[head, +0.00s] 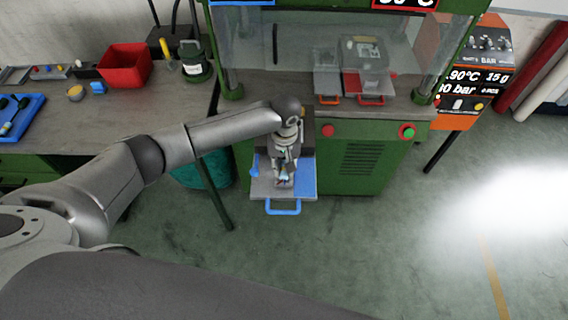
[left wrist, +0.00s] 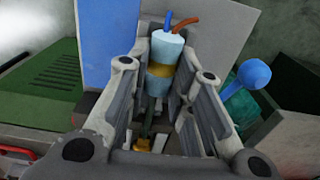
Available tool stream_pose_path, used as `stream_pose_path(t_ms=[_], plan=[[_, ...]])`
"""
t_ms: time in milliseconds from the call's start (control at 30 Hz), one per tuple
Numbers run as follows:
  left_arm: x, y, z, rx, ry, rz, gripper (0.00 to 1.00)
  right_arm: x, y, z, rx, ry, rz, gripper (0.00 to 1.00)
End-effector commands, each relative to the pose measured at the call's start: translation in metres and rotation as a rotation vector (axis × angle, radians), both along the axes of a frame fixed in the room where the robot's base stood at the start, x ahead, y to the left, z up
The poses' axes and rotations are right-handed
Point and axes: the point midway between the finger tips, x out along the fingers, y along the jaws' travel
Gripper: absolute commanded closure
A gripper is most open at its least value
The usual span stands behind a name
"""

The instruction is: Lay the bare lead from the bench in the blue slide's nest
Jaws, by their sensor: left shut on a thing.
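The blue slide (head: 304,178), a grey and blue plate with a blue handle (head: 283,208), is drawn out at the front of the green press. My left gripper (head: 284,178) is low over the slide, pointing down. In the left wrist view my left gripper (left wrist: 165,95) is shut on the bare lead (left wrist: 166,50), a pale cylindrical piece with a gold-brown band and a blue and a red-brown wire end. The slide's grey plate (left wrist: 218,28) lies beyond it. The nest is hidden by gripper and lead; I cannot tell whether the lead touches it. My right gripper is not in view.
The green press (head: 362,160) stands behind the slide, with a red-handled slide (head: 371,98) inside. The bench (head: 140,118) at left carries a red bin (head: 125,65) and a blue tray (head: 20,118). A blue knob (left wrist: 254,74) shows close beside the gripper.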

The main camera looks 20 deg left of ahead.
Motion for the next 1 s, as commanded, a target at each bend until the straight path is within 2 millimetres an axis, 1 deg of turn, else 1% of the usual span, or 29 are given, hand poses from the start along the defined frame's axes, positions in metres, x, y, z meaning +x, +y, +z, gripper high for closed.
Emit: stream_pose_path(t_ms=[33, 267, 300, 467, 833, 933, 1000], plan=[[-0.002, 0.0, -0.003, 0.003, 0.005, -0.001, 1.0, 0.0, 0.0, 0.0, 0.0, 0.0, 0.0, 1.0], [-0.003, 0.0, -0.004, 0.003, 0.007, -0.001, 1.0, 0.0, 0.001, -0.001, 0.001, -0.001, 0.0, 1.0], [-0.003, 0.001, -0.005, 0.003, 0.007, -0.001, 0.73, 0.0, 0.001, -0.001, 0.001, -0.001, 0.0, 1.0], [-0.004, 0.001, -0.005, 0.004, 0.008, -0.001, 0.53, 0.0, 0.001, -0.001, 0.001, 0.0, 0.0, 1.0], [-0.003, 0.0, -0.002, 0.002, 0.006, -0.001, 0.53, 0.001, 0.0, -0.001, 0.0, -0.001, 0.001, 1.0], [-0.002, 0.0, 0.005, 0.002, 0.005, 0.0, 0.53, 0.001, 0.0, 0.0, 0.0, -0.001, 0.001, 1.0], [-0.001, 0.0, 0.016, 0.0, 0.002, -0.001, 0.53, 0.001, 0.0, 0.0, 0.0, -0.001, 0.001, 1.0]])
